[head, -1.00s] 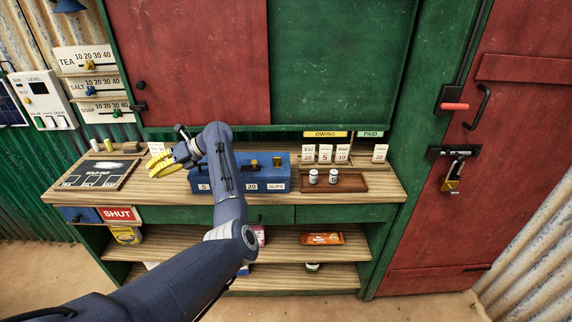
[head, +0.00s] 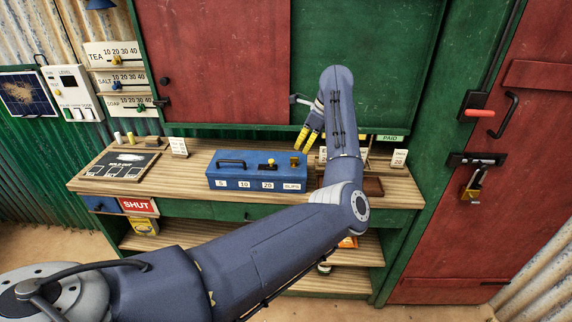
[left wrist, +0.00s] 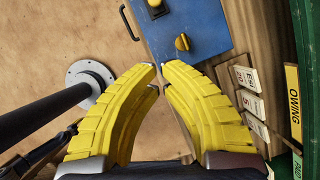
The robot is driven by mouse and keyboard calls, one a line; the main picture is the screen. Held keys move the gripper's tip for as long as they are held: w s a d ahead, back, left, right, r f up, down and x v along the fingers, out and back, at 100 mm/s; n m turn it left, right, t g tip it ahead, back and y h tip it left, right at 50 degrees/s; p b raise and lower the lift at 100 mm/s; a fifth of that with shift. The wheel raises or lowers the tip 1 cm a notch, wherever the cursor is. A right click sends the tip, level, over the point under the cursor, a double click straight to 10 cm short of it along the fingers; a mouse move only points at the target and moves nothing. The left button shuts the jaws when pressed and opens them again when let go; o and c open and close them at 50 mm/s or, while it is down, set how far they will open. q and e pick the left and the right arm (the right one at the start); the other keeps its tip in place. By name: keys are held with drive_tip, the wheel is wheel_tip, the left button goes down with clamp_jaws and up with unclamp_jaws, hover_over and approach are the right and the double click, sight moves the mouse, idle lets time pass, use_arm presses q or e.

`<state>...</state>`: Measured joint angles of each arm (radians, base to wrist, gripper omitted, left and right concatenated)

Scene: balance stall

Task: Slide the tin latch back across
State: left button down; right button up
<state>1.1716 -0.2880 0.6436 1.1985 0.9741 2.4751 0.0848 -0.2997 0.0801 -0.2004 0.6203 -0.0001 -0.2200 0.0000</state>
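The blue tin (head: 257,184) stands on the wooden counter with a dark handle and yellow-topped fittings on its lid. A yellow knob (head: 294,161) sits near the lid's right end; it also shows in the left wrist view (left wrist: 182,42). A second yellow piece on a dark base (left wrist: 157,8) is beside it; I cannot tell which is the latch. My left gripper (head: 305,146) hangs above and right of the tin, apart from it. In the left wrist view its yellow fingers (left wrist: 161,68) have a narrow gap between the tips and hold nothing. My right gripper is out of view.
Price cards stand under the OWING sign (left wrist: 293,100) close to my left gripper. A wooden tray (head: 373,186) is partly hidden behind my arm. A dark slate board (head: 120,164) lies on the counter's left. The hatch's red panel (head: 215,60) rises behind.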

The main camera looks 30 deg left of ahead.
sight(271, 163)
use_arm(q)
drive_tip(key=shift+a+f, duration=0.1)
drive_tip(key=shift+f, duration=0.05)
drive_tip(key=x, duration=1)
drive_tip(key=shift+s, duration=0.1)
drive_tip(key=shift+s+a, duration=0.1)
drive_tip(key=shift+a, duration=0.9)
drive_tip(key=shift+s+a, duration=0.15)
drive_tip(key=shift+a, duration=0.75)
drive_tip(key=shift+a, duration=0.1)
drive_tip(key=a, duration=0.1)
drive_tip(key=s+a, duration=0.1)
drive_tip(key=a, duration=0.1)
drive_tip(key=shift+s, duration=0.3)
